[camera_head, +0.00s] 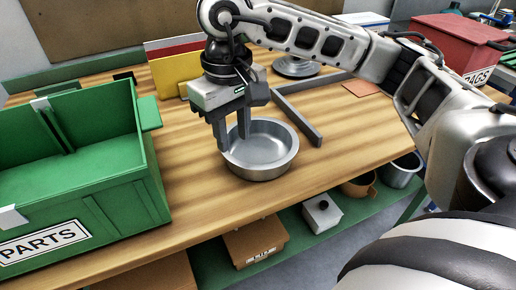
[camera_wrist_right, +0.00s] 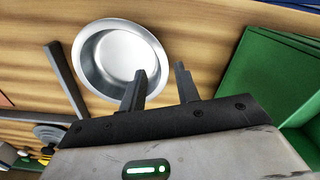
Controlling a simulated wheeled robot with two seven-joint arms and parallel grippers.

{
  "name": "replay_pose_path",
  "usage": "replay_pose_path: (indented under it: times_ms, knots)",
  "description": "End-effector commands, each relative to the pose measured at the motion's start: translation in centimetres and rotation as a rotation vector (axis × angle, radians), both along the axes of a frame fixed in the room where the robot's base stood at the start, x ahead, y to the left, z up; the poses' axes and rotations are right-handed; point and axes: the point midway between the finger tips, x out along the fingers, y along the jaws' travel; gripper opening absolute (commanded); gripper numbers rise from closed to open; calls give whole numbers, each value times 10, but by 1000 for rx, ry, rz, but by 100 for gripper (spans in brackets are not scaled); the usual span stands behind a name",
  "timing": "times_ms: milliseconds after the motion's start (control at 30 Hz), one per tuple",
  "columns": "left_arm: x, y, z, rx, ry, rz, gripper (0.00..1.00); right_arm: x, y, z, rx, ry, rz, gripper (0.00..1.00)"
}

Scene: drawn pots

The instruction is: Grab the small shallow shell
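A shallow round metal pan (camera_head: 262,158), the shell, sits upright on the wooden table near its front edge. It also shows in the right wrist view (camera_wrist_right: 110,55). My right gripper (camera_head: 233,145) is over the pan's left side, fingers pointing down. Its two fingers are apart. In the right wrist view the gripper (camera_wrist_right: 165,80) has one finger overlapping the pan's rim and the other outside it, with a gap between them. I cannot tell whether either finger touches the rim. My left gripper is not in view.
A green PARTS bin (camera_head: 90,185) stands close on the left. A grey bar (camera_head: 298,115) lies right behind the pan. Yellow and red folders (camera_head: 180,72) and a red box (camera_head: 455,45) stand farther back. A lower shelf holds a cardboard box (camera_head: 255,240) and other containers.

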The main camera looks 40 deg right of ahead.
Motion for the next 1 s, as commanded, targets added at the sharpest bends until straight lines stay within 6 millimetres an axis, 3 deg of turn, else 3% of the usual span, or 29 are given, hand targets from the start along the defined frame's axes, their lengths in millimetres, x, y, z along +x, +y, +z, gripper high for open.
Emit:
replay_pose_path:
  times_ms: [100,367,600,933,1000]
  knots:
    - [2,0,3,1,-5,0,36,0,0,-18,0,2,0,32]
    - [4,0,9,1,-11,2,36,0,-1,-36,0,4,0,32]
    - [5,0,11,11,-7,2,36,2,-3,-71,1,3,-1,32]
    - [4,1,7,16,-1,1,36,3,-3,-79,1,0,0,32]
    - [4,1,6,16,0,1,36,3,-3,-79,1,-1,0,12]
